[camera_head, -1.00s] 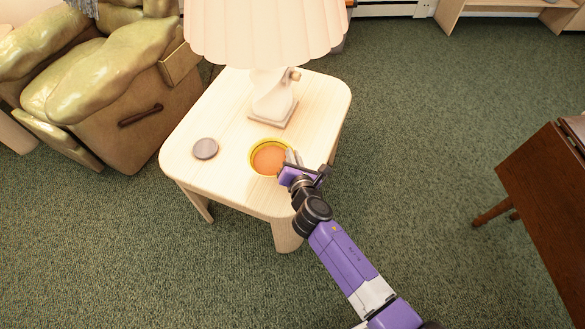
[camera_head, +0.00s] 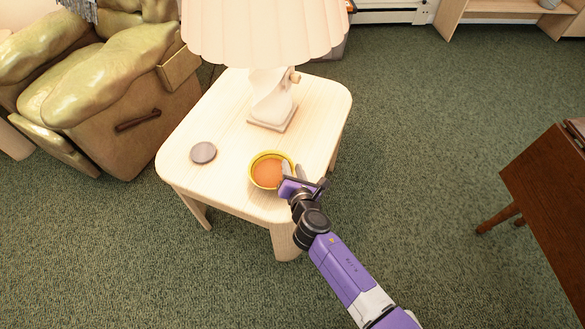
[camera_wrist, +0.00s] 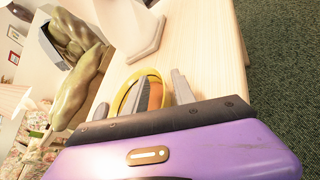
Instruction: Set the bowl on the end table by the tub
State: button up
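The bowl (camera_head: 268,173), yellow-rimmed with an orange inside, stands upright, apparently resting on the near part of the pale wooden end table (camera_head: 228,178). A small round grey tub (camera_head: 203,152) sits on the tabletop to the bowl's left, apart from it. My gripper (camera_head: 304,178) is at the bowl's right side. In the wrist view my gripper (camera_wrist: 166,92) has its fingers apart, one over the inside of the bowl (camera_wrist: 128,88) and one outside its rim. My gripper hides part of the bowl's near side.
A lamp (camera_head: 270,103) with a wide pleated shade stands on the table behind the bowl. A green-cushioned armchair (camera_head: 125,125) is at the left. A dark wooden table (camera_head: 550,185) is at the right.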

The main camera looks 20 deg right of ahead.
jog(key=shift+r, duration=0.1)
jog(key=p+v, duration=0.2)
jog(key=v, duration=1)
